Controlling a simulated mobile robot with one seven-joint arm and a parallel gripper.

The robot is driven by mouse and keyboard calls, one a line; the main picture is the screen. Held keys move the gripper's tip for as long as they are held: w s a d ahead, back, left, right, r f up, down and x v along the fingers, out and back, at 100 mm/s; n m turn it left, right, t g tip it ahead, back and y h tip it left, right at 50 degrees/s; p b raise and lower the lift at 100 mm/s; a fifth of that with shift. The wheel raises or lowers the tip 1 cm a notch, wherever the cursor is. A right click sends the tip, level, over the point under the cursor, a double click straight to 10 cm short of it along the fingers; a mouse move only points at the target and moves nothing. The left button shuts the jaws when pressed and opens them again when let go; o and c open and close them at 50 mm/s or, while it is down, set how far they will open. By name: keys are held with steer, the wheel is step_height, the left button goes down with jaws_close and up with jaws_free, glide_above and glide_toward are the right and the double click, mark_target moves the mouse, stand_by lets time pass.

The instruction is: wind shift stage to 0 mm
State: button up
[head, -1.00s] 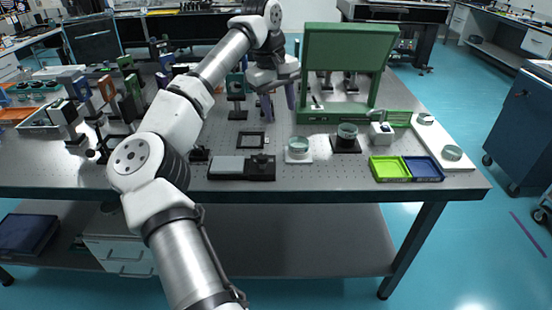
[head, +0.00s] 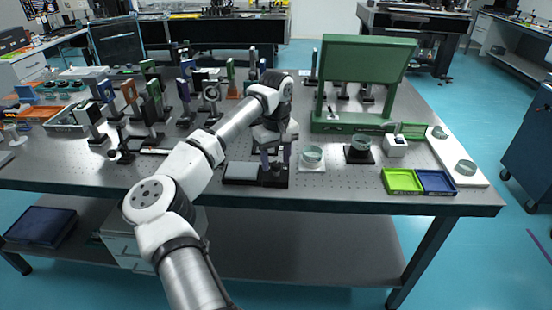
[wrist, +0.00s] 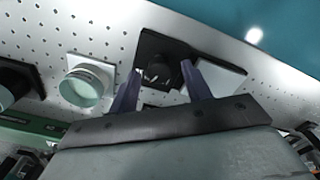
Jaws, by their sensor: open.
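The shift stage is a low black base with a light grey plate (head: 242,170) on its left and a dark round knob (head: 276,176) on its right part. In the wrist view the black base (wrist: 150,45), the knob (wrist: 163,72) and the grey plate (wrist: 222,76) show. My gripper (head: 276,158) is over the knob end of the stage, fingers pointing down. In the wrist view my gripper (wrist: 161,70) is open, with one finger on each side of the knob. I cannot tell whether the fingers touch it. No scale reading is legible.
Right of the stage are a round glass dish on a white base (head: 312,158), a dish on a black base (head: 360,150) and green and blue trays (head: 403,181). A green frame (head: 365,60) stands behind. Optic mounts crowd the left. The table's front edge is close.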

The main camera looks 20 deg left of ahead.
steer(key=shift+f, duration=0.5)
steer(key=c, duration=1)
steer(key=shift+n, duration=0.3)
